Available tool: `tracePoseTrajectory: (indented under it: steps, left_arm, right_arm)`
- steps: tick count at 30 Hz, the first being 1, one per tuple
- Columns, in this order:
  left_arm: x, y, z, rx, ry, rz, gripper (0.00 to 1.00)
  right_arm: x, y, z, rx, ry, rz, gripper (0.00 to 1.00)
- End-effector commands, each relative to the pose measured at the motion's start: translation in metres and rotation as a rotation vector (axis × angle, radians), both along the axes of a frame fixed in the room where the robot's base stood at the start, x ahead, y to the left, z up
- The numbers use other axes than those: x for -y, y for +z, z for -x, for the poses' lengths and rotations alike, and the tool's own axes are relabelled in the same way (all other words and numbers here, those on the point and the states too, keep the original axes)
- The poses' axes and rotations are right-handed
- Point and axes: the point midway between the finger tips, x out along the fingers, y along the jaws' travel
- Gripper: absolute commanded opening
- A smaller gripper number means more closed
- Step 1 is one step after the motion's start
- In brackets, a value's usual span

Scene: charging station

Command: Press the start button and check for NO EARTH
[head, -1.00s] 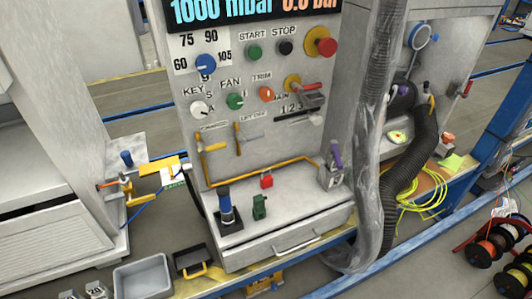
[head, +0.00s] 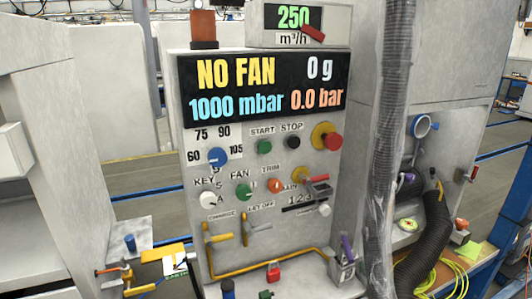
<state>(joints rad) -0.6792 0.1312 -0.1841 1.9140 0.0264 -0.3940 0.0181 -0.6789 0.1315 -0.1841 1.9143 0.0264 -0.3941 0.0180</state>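The control panel (head: 180,135) stands upright in the middle of the head view. The green start button (head: 264,147) sits under the START label, with the black stop button (head: 293,142) to its right. The display (head: 262,85) at the panel's top reads NO FAN in yellow, 0 g in white, 1000 mbar in blue and 0.0 bar in orange. The words NO EARTH do not show on it. Neither of my grippers is in the head view.
A red emergency knob (head: 333,141) on yellow is right of stop. Below are a blue dial (head: 217,157), a white key knob (head: 207,199), a green fan knob (head: 243,191) and an orange trim knob (head: 275,185). A corrugated hose (head: 380,160) hangs right of the panel.

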Motion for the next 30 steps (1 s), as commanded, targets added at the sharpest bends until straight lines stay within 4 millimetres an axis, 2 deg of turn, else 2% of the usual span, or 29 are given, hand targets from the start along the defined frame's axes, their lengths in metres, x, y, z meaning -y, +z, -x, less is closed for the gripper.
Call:
tracePoseTrajectory:
  steps: [12,25,26,30]
  left_arm:
    - [0.0000,-0.0001,0.0002,0.000,0.000,0.000,0.50]
    - [0.0000,-0.0001,0.0002,0.000,0.000,0.000,0.03]
    - [0.0000,-0.0001,0.0002,0.000,0.000,0.000,0.00]
    - [0.0000,0.0000,0.0001,0.000,0.000,0.000,0.00]
  right_arm:
    - [0.0000,0.0001,-0.0002,0.000,0.000,0.000,0.84]
    - [0.0000,0.0001,-0.0002,0.000,0.000,0.000,0.84]
    - [0.0000,0.0001,-0.0002,0.000,0.000,0.000,0.84]
    - [0.0000,0.0001,-0.0002,0.000,0.000,0.000,0.84]
